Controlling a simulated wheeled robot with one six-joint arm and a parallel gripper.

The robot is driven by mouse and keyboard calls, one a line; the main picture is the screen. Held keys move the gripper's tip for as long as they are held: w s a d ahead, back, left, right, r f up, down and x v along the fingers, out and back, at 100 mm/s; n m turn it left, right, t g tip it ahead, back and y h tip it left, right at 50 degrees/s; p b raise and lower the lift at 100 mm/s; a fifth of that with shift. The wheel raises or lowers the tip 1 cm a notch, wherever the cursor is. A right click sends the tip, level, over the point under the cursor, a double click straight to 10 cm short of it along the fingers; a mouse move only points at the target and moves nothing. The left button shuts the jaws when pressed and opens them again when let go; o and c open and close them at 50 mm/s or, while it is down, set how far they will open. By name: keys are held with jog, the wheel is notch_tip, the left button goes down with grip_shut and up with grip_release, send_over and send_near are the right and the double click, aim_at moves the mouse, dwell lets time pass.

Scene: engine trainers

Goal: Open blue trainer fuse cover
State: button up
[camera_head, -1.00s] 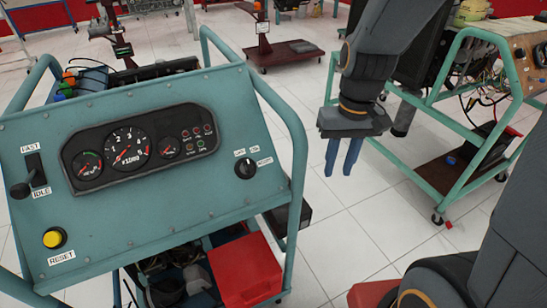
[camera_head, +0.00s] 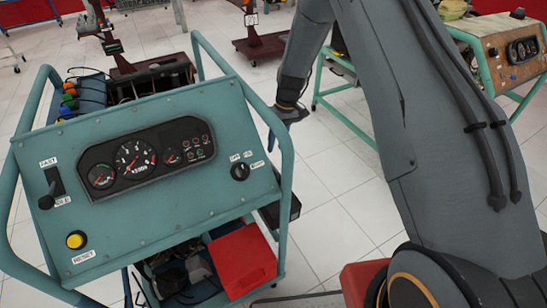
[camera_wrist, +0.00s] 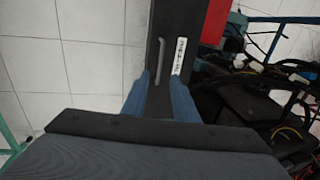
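The blue-green trainer (camera_head: 150,190) stands at the left in the head view, with gauges on its sloping panel. A black box (camera_head: 284,210) sits low on its right side. The wrist view shows a long black box (camera_wrist: 162,88) with a thin grey handle (camera_wrist: 161,48) and a white lettered label (camera_wrist: 179,56); this may be the fuse cover, and it looks closed. My gripper (camera_wrist: 162,78) is open, its two blue fingers apart with the black surface showing between them. Contact cannot be told. In the head view, my gripper (camera_head: 274,124) is partly hidden behind the trainer's tube frame.
A red box (camera_head: 243,262) stands on the trainer's lower shelf; its red side shows in the wrist view (camera_wrist: 215,22). Wires and dark parts (camera_wrist: 265,95) lie right of the black box. Another trainer (camera_head: 495,55) stands behind my arm.

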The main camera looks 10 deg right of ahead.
jog(key=shift+s+a+f+p, duration=0.1)
jog(key=shift+a+f+p, duration=0.2)
jog(key=shift+f, duration=0.95)
jog(key=shift+s+a+f+p, duration=0.15)
jog(key=shift+f+p, duration=0.2)
jog(key=shift+f, duration=0.85)
jog(key=shift+a+f+p, duration=0.2)
jog(key=shift+f+p, duration=0.15)
jog(key=shift+f, duration=0.9)
grip_shut()
